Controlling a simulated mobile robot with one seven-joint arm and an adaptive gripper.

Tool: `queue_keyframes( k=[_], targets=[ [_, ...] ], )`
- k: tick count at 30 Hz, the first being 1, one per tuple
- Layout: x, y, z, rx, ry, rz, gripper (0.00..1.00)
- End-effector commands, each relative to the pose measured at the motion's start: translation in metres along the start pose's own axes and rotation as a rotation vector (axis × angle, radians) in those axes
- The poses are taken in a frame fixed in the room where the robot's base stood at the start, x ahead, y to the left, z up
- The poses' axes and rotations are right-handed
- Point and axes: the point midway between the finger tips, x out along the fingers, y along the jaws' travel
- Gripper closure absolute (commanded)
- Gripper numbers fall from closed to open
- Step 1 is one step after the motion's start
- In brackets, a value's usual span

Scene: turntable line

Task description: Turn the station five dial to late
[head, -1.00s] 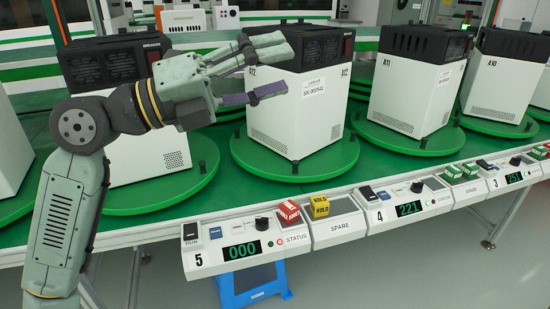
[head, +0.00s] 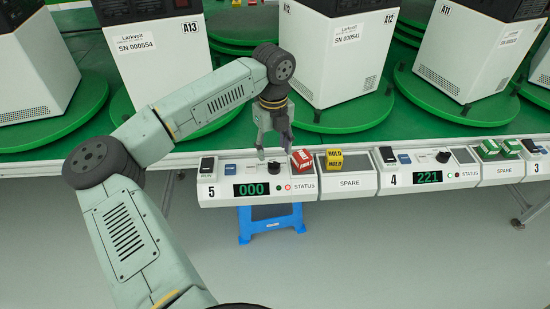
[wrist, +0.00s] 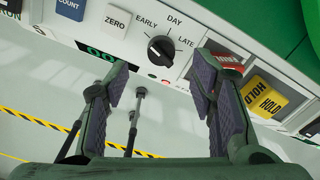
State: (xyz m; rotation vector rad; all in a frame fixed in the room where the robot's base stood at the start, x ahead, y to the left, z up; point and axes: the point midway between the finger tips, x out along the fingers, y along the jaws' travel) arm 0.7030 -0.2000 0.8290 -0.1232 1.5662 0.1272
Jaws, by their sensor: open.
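The station five panel (head: 221,190) is the white box marked 5, with a display reading 000. Its black dial (head: 273,168) also shows in the wrist view (wrist: 161,48), with the labels EARLY, DAY and LATE around it. The white mark on the dial points to the upper left, toward EARLY. My gripper (head: 274,152) is open and points down just above the dial. In the wrist view my two fingers (wrist: 165,88) are spread apart, with the dial beyond and between them. Nothing is between the pads.
A red block (head: 303,160) stands just right of the dial and a yellow HOLD block (head: 334,160) stands on the SPARE panel (head: 350,183). The station four panel (head: 430,178) is further right. White units (head: 150,60) on green turntables stand behind. A blue stool (head: 270,222) is below.

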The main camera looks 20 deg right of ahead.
Motion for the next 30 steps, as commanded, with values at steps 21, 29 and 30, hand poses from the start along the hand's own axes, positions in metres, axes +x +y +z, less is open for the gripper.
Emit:
queue_keyframes(
  k=[21, 29, 30],
  targets=[
    [0.06, -0.001, -0.001, 0.003, 0.001, -0.002, 0.49],
    [0.06, -0.001, -0.001, 0.003, 0.001, -0.003, 0.65],
    [0.06, -0.001, -0.001, 0.003, 0.001, -0.003, 0.68]
  ],
)
